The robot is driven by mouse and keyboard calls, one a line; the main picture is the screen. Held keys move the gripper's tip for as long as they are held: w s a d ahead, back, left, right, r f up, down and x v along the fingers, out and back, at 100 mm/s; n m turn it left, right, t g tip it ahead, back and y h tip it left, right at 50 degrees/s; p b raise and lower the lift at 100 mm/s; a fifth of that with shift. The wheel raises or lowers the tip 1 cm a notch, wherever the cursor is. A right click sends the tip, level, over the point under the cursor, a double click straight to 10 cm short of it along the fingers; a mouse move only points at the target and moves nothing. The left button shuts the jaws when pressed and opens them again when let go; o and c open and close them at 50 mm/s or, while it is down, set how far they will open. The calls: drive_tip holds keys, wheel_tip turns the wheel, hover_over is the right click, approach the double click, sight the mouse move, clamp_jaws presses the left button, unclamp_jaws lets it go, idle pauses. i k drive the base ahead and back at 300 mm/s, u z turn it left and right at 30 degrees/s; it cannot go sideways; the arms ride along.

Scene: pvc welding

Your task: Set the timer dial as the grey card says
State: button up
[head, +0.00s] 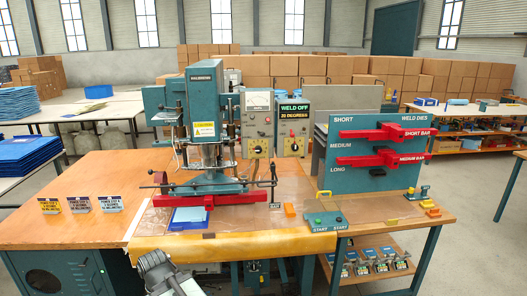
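Three small cards stand upright on the left of the wooden bench: a yellowish card (49,206), a middle card (78,205) that looks greyish, and a right card (108,204) with a bluish tint. Their print is too small to read surely. I cannot tell which is the timer dial. My gripper (158,265) is low at the front edge, away from both dials; its fingers are unclear.
A red bar (212,198) crosses the machine's front, above a blue sheet (188,215). A teal die board (372,152) with red weld dies stands at right. A START box (325,222) and orange block (290,210) sit near the front. Bench space between cards and machine is partly clear.

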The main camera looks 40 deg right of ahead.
sight(258, 149)
drive_tip(key=z, duration=0.05)
drive_tip(key=i, duration=0.95)
drive_tip(key=u, duration=0.1)
